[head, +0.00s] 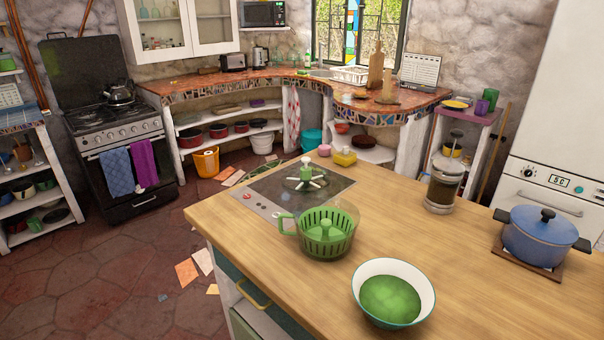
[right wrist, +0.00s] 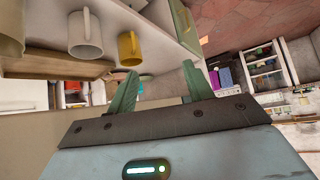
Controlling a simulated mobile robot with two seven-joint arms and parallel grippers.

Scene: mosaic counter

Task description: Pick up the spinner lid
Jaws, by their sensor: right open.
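The spinner lid (head: 305,180) lies on the dark cooktop set in the wooden island. The salad spinner (head: 325,235), a clear bowl with a green slotted basket inside, stands uncovered in front of the lid, near the island's left edge. My right gripper (right wrist: 160,68) shows only in the right wrist view. Its two green fingers are apart with nothing between them. The lid is not seen in that view, so their distance cannot be told. My left gripper is in neither view.
The right wrist view shows a white mug (right wrist: 85,35) and a yellow mug (right wrist: 129,49). The wood between them is clear.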

